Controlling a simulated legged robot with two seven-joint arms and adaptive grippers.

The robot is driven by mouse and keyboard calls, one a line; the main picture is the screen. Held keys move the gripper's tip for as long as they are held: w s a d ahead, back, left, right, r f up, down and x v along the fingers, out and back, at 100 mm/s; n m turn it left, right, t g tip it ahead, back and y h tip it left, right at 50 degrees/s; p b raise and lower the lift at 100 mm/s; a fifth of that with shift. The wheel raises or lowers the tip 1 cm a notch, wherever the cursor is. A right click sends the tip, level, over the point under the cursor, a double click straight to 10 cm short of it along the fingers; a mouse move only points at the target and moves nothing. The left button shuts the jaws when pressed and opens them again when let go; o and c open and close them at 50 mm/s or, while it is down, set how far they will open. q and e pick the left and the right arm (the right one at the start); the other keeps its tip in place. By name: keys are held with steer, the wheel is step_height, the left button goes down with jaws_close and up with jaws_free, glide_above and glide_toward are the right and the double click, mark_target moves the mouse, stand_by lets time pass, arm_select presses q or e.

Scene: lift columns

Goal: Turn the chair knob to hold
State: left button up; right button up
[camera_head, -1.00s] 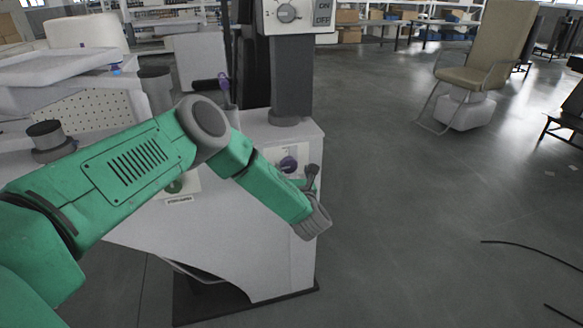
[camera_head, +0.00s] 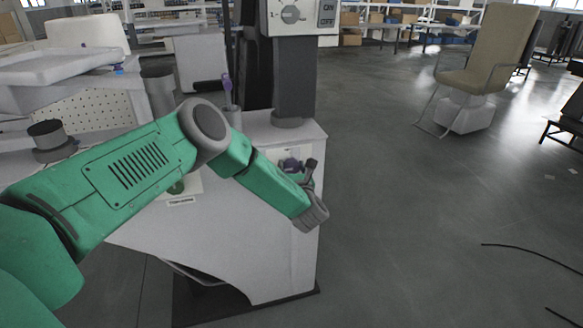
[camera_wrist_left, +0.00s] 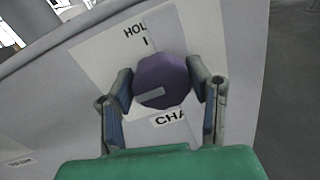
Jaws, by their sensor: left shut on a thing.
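The chair knob (camera_wrist_left: 161,82) is a purple, many-sided knob with a grey pointer bar on its face. It sits on a white label plate (camera_wrist_left: 110,50) with the partly hidden words "HOL" above and "CHA" below. The pointer bar lies nearly level, tilted slightly up to the right. My left gripper (camera_wrist_left: 166,85) has one finger on each side of the knob and is shut on it. In the head view the knob (camera_head: 291,165) shows partly behind my left gripper (camera_head: 307,175). My right gripper is not in view.
The knob's plate is on the side of a white cabinet (camera_head: 240,235). A second label plate with a green knob (camera_head: 176,187) is to the left. A grey post (camera_head: 293,80) carries a control box above. A beige chair (camera_head: 475,70) stands back right; the floor between is clear.

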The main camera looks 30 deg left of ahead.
arm_select(q)
steer(key=shift+a, duration=0.1)
steer(key=shift+f+m, duration=0.1)
steer(key=shift+m, duration=0.7)
steer(key=shift+w+m+g+b, duration=0.1)
steer(key=shift+m+g+b, duration=0.2)
steer(key=shift+m, duration=0.9)
steer(key=m, duration=0.5)
steer(key=shift+d, duration=0.2)
steer(key=m+g, duration=0.1)
steer(key=m, duration=0.3)
steer(key=shift+w, duration=0.1)
steer(key=shift+f+m, duration=0.15)
steer(key=shift+m, duration=1.75)
steer(key=o, duration=1.2)
steer(key=shift+c, duration=0.2)
steer(key=shift+w+a+f, duration=0.1)
steer(key=shift+f, duration=0.05)
